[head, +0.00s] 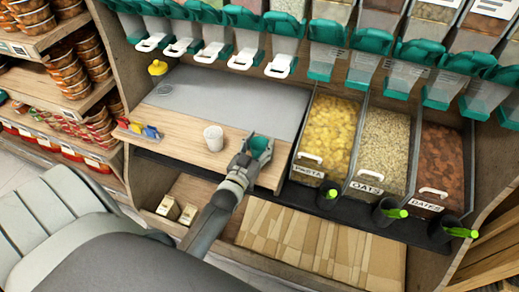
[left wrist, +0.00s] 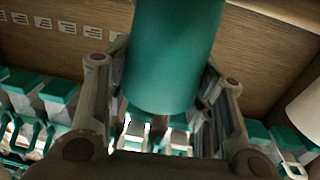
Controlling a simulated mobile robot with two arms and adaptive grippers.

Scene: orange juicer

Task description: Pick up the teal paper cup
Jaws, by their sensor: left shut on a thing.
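The teal paper cup (head: 259,146) is between the fingers of my left gripper (head: 252,153), over the right front part of the wooden counter. The gripper is shut on the cup and partly hides it in the head view. In the left wrist view the cup (left wrist: 174,55) fills the upper middle, with a finger on each side of it. I cannot tell whether its base touches the counter. My right gripper is not in view.
A white cup (head: 213,138) stands on the counter left of the gripper. Bins of pasta (head: 328,130), oats (head: 380,148) and dates (head: 440,170) stand to the right. Teal-and-white dispensers (head: 245,50) hang above. The grey counter surface (head: 240,95) behind is mostly clear.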

